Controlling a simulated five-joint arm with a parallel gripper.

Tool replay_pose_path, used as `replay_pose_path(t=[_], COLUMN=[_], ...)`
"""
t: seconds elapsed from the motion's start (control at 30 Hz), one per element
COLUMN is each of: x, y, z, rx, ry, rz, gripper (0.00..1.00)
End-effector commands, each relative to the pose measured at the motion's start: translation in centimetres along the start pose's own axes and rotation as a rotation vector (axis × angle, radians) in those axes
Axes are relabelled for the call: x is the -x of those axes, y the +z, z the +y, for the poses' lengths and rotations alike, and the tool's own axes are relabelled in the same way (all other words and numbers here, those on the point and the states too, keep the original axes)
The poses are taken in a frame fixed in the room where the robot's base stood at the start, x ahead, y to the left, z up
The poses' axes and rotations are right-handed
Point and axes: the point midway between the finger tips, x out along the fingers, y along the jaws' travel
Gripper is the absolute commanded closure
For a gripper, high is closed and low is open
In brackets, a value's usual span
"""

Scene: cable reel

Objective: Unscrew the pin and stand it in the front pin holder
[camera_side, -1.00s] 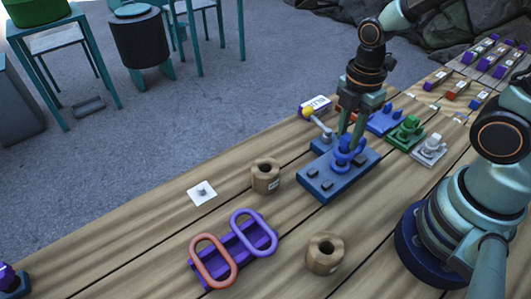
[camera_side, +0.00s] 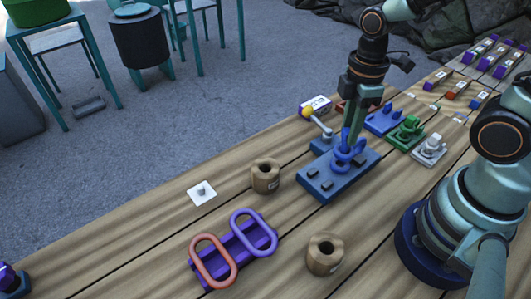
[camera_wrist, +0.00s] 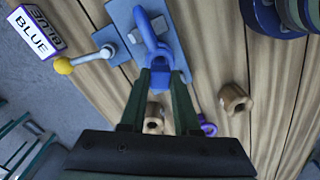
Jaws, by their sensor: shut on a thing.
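A blue shackle (camera_side: 350,158) stands on a blue base block (camera_side: 325,183) on the wooden bench; its loop (camera_wrist: 150,32) shows in the wrist view. My gripper (camera_side: 347,137) points down over the shackle. Its fingers (camera_wrist: 161,68) are closed on a blue part at the shackle, taken to be the pin; the fingers hide most of it, and I cannot tell how far it is threaded. Two wooden holders with holes stand apart on the bench: one nearer the side camera (camera_side: 324,254) and one farther left (camera_side: 265,176). Both holes look empty.
A yellow-knobbed lever (camera_side: 307,113) and a white-and-purple BLUE label block (camera_wrist: 38,33) stand close beside the base. Green and grey shackles (camera_side: 407,132) stand to the right.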

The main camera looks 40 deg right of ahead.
Motion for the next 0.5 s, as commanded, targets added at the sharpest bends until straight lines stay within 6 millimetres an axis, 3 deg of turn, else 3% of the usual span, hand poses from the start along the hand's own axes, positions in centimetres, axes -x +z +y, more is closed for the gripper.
replay_pose_path(t=[0.5], x=[2.4], y=[0.0], z=[0.1], rx=[0.001], ry=[0.003], rz=[0.002], gripper=[1.00])
